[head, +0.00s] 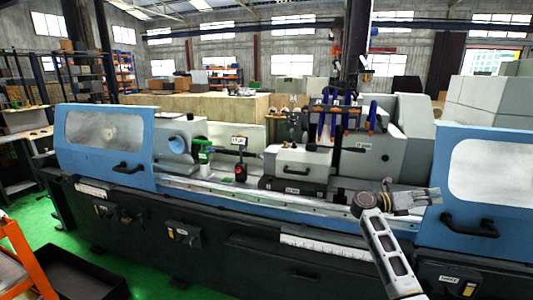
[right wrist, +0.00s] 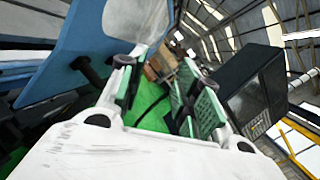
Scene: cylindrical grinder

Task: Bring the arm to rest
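My right arm comes up from the bottom right of the head view, in front of the cylindrical grinder (head: 225,215). Its right gripper (head: 436,196) points to the right, in front of the blue right door (head: 460,215) with its black handle (head: 470,226). In the right wrist view the two fingers of the gripper (right wrist: 157,68) stand apart with nothing between their green pads. The blue door (right wrist: 75,45) shows there at the upper left, beside the left finger. Whether the gripper touches the door I cannot tell. My left gripper is not in view.
The blue left door (head: 90,150) is at the left. An orange cart (head: 22,255) and a black tray (head: 75,275) stand at lower left on green floor.

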